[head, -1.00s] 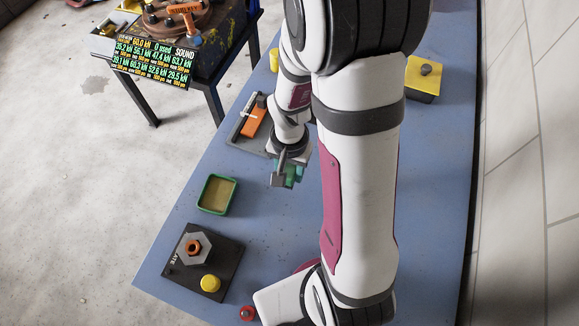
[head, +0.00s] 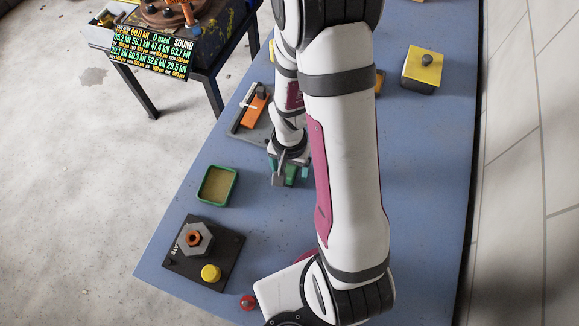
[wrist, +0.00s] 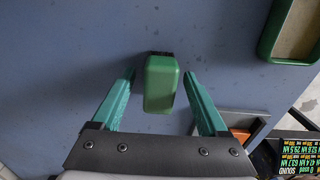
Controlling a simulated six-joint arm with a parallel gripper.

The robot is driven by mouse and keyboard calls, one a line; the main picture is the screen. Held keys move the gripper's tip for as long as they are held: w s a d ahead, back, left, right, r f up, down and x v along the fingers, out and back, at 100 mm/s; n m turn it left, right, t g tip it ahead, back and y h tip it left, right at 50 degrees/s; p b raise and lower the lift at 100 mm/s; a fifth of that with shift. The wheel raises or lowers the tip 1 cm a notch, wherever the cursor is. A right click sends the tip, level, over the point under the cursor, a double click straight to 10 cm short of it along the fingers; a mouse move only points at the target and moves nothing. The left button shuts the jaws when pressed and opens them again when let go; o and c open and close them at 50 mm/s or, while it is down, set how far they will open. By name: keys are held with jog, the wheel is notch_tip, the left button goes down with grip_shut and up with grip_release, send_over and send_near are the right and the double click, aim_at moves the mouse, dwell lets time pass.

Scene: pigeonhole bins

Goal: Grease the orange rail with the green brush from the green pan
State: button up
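The green brush (wrist: 160,85) is a green block with a dark end, on the blue table in the wrist view. My gripper (wrist: 158,77) is open, its two teal fingers on either side of the brush with gaps to both. In the head view my gripper (head: 290,176) hangs low over the table, and the brush is partly hidden by it. The green pan (head: 234,188) with a tan filling lies left of my gripper; its rim also shows in the wrist view (wrist: 268,42).
A dark plate (head: 228,246) with a hex nut and yellow knob stands front left, near a red button (head: 248,302). A yellow-topped box (head: 423,67) is at the back right. A display board (head: 152,52) stands at the back left. The table between pan and gripper is clear.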

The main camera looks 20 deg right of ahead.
jog(key=shift+r, duration=0.15)
dwell(0.3)
jog(key=shift+r, duration=0.55)
jog(key=shift+c, duration=0.4)
grip_shut()
jog(key=shift+r, duration=4)
